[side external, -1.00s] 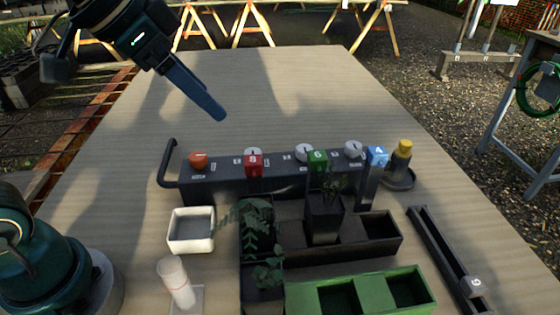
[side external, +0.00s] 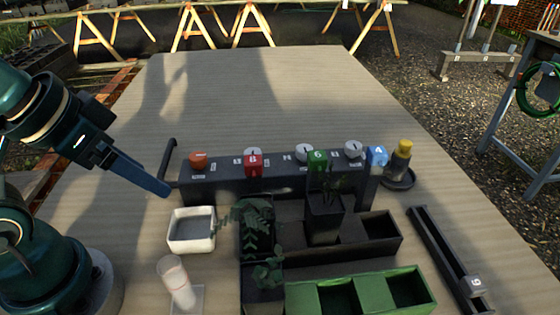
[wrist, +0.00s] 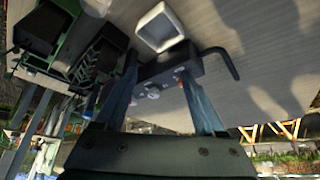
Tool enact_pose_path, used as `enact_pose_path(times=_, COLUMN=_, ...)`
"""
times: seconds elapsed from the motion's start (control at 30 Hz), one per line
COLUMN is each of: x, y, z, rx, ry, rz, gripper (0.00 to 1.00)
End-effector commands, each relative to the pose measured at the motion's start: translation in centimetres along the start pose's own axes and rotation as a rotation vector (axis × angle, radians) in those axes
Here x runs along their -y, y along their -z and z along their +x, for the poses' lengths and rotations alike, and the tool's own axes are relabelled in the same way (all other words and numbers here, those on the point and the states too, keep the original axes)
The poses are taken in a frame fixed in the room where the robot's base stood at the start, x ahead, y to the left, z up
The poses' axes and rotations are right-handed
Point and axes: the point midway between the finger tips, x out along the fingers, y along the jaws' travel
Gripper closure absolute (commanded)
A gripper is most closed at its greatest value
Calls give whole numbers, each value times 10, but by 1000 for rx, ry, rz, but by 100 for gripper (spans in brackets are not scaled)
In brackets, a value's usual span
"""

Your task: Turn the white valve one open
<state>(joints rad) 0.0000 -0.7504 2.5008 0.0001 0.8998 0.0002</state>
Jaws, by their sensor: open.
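Three white valve knobs stand along the top of a dark block in the side view: a left one (side external: 252,153), a middle one (side external: 304,151) and a right one (side external: 353,149). I cannot read which is one. An orange knob (side external: 198,160) sits at the block's left end. My gripper (side external: 168,191) hangs left of the block, near its bent handle, apart from the knobs. In the wrist view my gripper (wrist: 158,70) is open and empty, its two fingers spread. Pale knobs (wrist: 153,92) show between the fingers on the block.
A white tray (side external: 191,245), a clear tube (side external: 176,283), planters and a green crate (side external: 302,301) lie in front. A yellow-capped item (side external: 403,149) stands right. The table behind is clear.

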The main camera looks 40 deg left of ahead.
Motion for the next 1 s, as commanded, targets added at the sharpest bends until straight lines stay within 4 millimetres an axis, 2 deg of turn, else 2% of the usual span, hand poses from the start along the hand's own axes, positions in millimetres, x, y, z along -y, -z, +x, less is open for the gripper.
enact_pose_path(times=0.07, x=0, y=2, z=0, rx=-6, ry=-1, rz=18, gripper=28)
enact_pose_path(times=0.2, x=-4, y=34, z=-9, rx=-76, ry=-16, rz=81, gripper=28)
enact_pose_path(times=0.33, x=-6, y=69, z=-6, rx=-88, ry=-29, rz=129, gripper=28)
enact_pose_path(times=0.47, x=-7, y=104, z=7, rx=-80, ry=-42, rz=167, gripper=28)
enact_pose_path(times=0.63, x=-6, y=140, z=40, rx=-44, ry=-59, rz=196, gripper=28)
enact_pose_path(times=0.8, x=-3, y=155, z=77, rx=15, ry=-74, rz=196, gripper=28)
enact_pose_path(times=1.0, x=-1, y=148, z=104, rx=87, ry=-83, rz=179, gripper=28)
